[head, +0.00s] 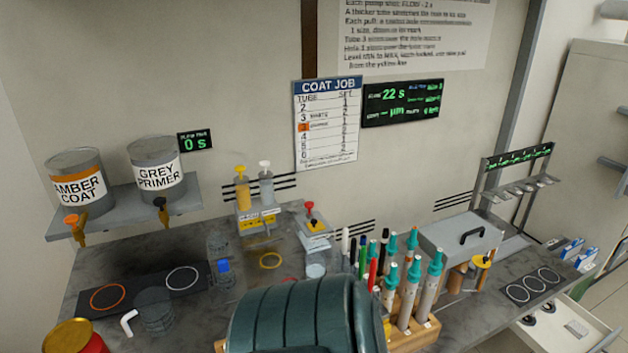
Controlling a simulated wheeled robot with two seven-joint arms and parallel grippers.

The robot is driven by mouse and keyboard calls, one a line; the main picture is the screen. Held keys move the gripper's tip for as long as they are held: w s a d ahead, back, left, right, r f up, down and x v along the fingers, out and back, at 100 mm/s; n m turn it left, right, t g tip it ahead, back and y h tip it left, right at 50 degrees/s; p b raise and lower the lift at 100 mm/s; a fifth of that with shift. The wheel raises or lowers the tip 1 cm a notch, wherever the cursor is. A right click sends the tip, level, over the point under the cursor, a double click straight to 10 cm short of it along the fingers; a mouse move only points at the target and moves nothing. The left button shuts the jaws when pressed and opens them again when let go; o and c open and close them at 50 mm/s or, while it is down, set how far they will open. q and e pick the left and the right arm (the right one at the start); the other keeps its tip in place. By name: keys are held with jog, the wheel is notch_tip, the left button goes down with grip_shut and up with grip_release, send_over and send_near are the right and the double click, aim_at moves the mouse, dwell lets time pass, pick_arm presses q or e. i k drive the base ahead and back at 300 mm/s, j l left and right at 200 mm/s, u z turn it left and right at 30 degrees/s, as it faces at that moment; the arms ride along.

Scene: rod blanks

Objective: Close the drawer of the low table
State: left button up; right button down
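An open pale drawer (566,338) shows at the lower right, pulled out below the right end of the grey worktop. Small dark round pieces and a pale block lie inside it. Its front is partly cut off by the bottom edge of the picture, so I cannot tell how far out it stands. Neither of my grippers is in view. A large dark green ribbed shape at the bottom middle hides part of the worktop; I cannot tell whether it belongs to my arm.
The grey worktop (120,262) carries a wooden rack (408,327) of capped tubes, a grey box with a black handle (460,243), and a red can (75,338). Two paint cans, including the grey primer can (156,168), stand on a wall shelf. Floor shows at the far right.

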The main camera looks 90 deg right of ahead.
aim_at(548, 335)
jog(key=k+j, duration=0.1)
jog(key=k, duration=0.4)
jog(key=z, duration=4.6)
jog(key=i+l, duration=0.35)
jog(key=i, duration=0.25)
jog(key=i+l+u, duration=0.1)
jog(key=i+l, duration=0.25)
jog(key=i, duration=0.25)
jog(key=i+l, duration=0.35)
jog(key=i, duration=0.2)
